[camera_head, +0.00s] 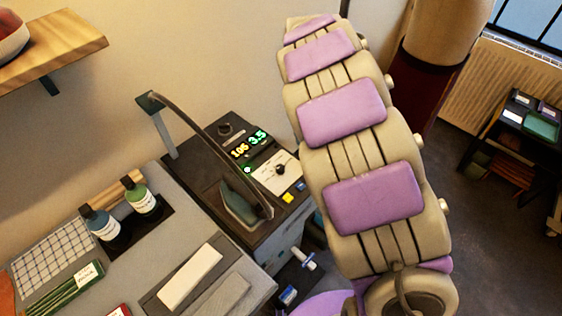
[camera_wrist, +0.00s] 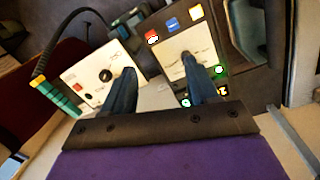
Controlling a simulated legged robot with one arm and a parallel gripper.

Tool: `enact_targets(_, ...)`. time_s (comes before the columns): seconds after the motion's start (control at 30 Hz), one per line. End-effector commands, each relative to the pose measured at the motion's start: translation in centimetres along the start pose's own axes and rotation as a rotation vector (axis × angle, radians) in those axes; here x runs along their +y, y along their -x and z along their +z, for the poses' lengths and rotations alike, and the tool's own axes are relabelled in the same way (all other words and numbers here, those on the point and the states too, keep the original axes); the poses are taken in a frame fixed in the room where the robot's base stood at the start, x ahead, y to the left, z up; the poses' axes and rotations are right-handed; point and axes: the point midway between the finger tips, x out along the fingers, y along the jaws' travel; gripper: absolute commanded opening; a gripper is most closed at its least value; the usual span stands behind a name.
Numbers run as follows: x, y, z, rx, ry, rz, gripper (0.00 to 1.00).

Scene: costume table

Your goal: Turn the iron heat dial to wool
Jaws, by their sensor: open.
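The iron station (camera_head: 231,150) is a dark box with lit green and yellow digits. Its white panel (camera_head: 268,178) carries a dark round dial (camera_head: 280,169). The dial's labels and pointer are too small to read. The iron (camera_head: 240,203) rests on the station, left of the panel. In the wrist view my gripper (camera_wrist: 158,68) is open and empty, with two dark fingers. Its right fingertip overlaps the middle of the station's white panel (camera_wrist: 178,45) and covers much of the dial there; I cannot tell whether they touch. My gripper is not visible in the head view.
Another white panel (camera_wrist: 85,77) with a black knob and red button lies behind the left finger. Two bottles (camera_head: 142,200) and a gridded cloth (camera_head: 52,252) occupy the grey table. A wooden shelf (camera_head: 60,45) juts from the wall.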

Motion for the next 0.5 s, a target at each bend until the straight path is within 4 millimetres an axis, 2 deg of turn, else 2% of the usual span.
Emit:
enact_targets(0.1,-0.7,-1.1,-3.2,0.011,0.092,-0.016,0.59)
enact_targets(0.2,-1.5,-2.2,-5.3,0.023,0.163,-0.035,0.59)
enact_targets(0.3,-2.3,-3.1,-6.9,0.034,0.223,-0.052,0.59)
enact_targets(0.5,-3.6,-4.0,-8.6,0.05,0.288,-0.072,0.59)
